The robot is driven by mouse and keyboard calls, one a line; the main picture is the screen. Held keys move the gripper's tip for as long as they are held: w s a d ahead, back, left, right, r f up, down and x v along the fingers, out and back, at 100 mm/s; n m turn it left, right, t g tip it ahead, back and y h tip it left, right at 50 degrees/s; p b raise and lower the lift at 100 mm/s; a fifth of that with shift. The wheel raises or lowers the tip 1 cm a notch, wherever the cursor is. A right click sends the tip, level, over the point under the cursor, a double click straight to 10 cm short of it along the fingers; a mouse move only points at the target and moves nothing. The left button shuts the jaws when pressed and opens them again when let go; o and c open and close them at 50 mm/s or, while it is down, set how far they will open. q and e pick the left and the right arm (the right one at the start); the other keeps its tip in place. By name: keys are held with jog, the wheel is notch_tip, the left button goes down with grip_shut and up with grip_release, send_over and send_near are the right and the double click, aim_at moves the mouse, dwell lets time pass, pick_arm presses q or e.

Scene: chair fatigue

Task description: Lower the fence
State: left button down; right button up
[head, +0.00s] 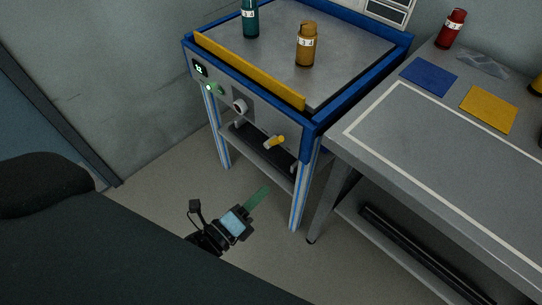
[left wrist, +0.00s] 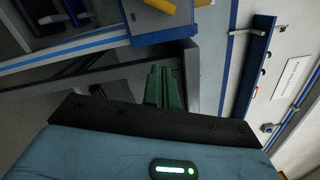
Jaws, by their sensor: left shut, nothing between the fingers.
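The yellow fence (head: 250,72) is a long bar along the front edge of the blue-framed machine (head: 312,128). It stands up above the metal top. Below it, the front panel carries a small green-digit display (head: 200,70), a round knob (head: 240,106) and a yellow-tipped lever (head: 275,142). My left gripper (head: 258,197) is low in front of the machine, apart from it, with its green fingers closed and empty. The fingers also show in the left wrist view (left wrist: 165,88), below a yellow part (left wrist: 160,5) at the top edge. My right gripper is out of view.
A teal bottle (head: 250,18) and an amber bottle (head: 306,45) stand on the machine top. A grey workbench (head: 450,150) adjoins on the right, with a blue square (head: 428,76), a yellow square (head: 489,109) and a red bottle (head: 451,28). The floor left of the machine is clear.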

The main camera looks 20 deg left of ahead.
aim_at(275, 141)
pick_arm(q)
jog(key=w+r+p, duration=0.2)
jog(key=w, duration=0.9)
jog(key=shift+w+a, duration=0.1)
jog(key=shift+a+r+n+p, duration=0.15)
jog(key=shift+n+p, duration=0.25)
jog(key=shift+p, duration=0.2)
